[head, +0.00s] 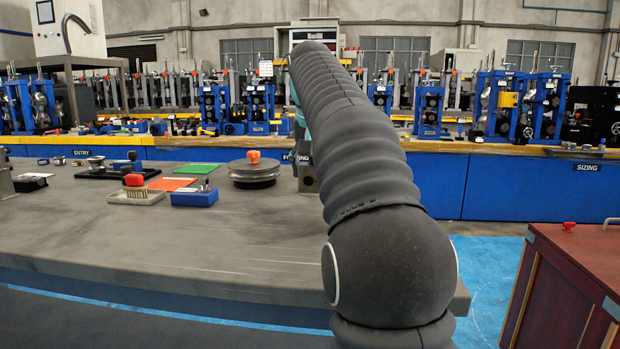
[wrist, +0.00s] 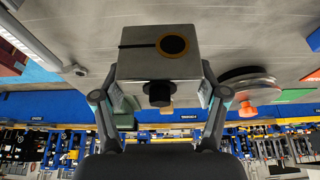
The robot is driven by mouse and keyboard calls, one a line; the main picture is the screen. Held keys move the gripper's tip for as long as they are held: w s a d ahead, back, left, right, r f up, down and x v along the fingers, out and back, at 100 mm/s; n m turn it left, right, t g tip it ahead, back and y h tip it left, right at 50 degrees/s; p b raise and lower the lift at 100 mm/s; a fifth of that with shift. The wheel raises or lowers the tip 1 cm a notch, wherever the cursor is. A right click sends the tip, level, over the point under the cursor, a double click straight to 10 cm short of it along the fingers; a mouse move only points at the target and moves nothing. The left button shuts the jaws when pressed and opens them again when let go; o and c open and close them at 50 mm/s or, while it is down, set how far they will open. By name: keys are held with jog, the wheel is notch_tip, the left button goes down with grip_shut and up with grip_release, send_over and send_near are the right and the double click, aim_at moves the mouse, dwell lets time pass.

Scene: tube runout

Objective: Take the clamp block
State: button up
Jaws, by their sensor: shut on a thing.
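The clamp block (wrist: 135,68) is a grey metal block with a dark slot, a round dark hole with an orange-brown rim and a black knob. In the wrist view my gripper (wrist: 160,92) is shut on it, with one finger at each side. In the head view my arm hides most of my gripper. A small grey part with a dark hole (head: 307,172) shows beside the arm over the bench's far side; it looks like the block. The wrist view does not clearly show whether the block touches the bench.
The grey bench (head: 200,240) is bare in front. A dark disc stack with a red knob (head: 254,172), a blue box (head: 194,197), a brush (head: 143,195), an orange sheet (head: 172,184) and a green sheet (head: 198,169) lie left of my arm. A dark red cabinet (head: 570,285) stands right.

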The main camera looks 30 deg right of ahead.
jog(key=d+r+p, duration=0.3)
jog(key=d+r, duration=0.3)
jog(key=d, duration=0.4)
jog(key=shift+s+d, duration=0.15)
jog(key=shift+d, duration=0.05)
